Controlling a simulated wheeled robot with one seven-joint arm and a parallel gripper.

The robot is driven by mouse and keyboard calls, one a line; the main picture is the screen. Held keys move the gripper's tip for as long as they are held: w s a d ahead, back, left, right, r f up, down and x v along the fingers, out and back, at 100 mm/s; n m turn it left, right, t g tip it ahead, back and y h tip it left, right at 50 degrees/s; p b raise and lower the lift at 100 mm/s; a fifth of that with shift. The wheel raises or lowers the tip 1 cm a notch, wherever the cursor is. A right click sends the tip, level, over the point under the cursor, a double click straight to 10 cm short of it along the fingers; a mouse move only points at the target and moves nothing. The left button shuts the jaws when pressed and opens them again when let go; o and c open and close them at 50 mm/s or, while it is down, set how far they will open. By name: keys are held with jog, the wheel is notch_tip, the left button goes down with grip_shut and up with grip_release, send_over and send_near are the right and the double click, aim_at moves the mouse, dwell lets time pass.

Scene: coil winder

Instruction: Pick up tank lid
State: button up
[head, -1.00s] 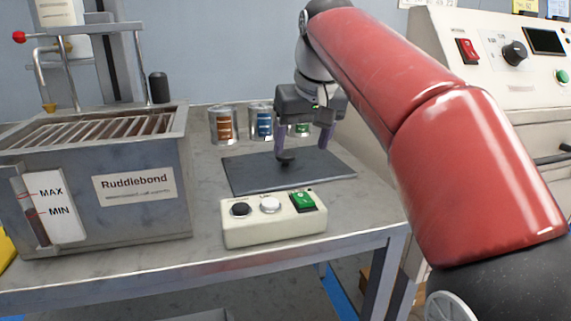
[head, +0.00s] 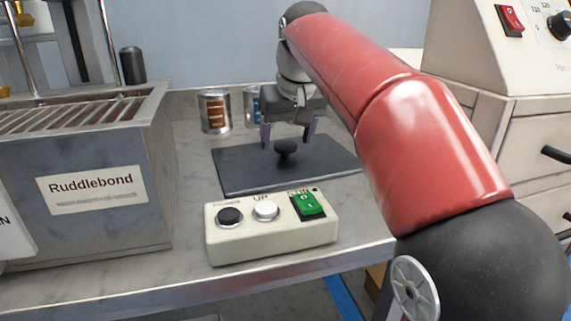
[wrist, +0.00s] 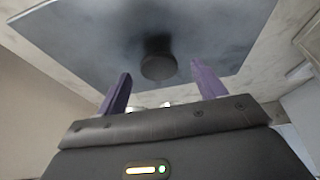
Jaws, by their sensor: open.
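The tank lid (head: 240,172) is a flat dark grey plate with a round black knob (head: 286,147) in its middle. It lies flat on the bench, behind the control box. In the wrist view the lid (wrist: 90,35) fills the upper part, and the knob (wrist: 158,62) shows ahead of the fingers, between their lines. My gripper (head: 288,136) is open and empty, above the far part of the lid, close to the knob. In the wrist view its two purple fingers (wrist: 160,88) stand apart on either side, not touching the knob.
A control box (head: 270,228) with black, white and green controls stands in front of the lid. The Ruddlebond tank (head: 95,190) with a slatted top is at left. Cans (head: 215,112) stand behind the lid. A cream machine cabinet (head: 530,130) is at right.

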jog(key=shift+x, duration=0.9)
jog(key=shift+r, duration=0.1)
jog(key=c, duration=1.4)
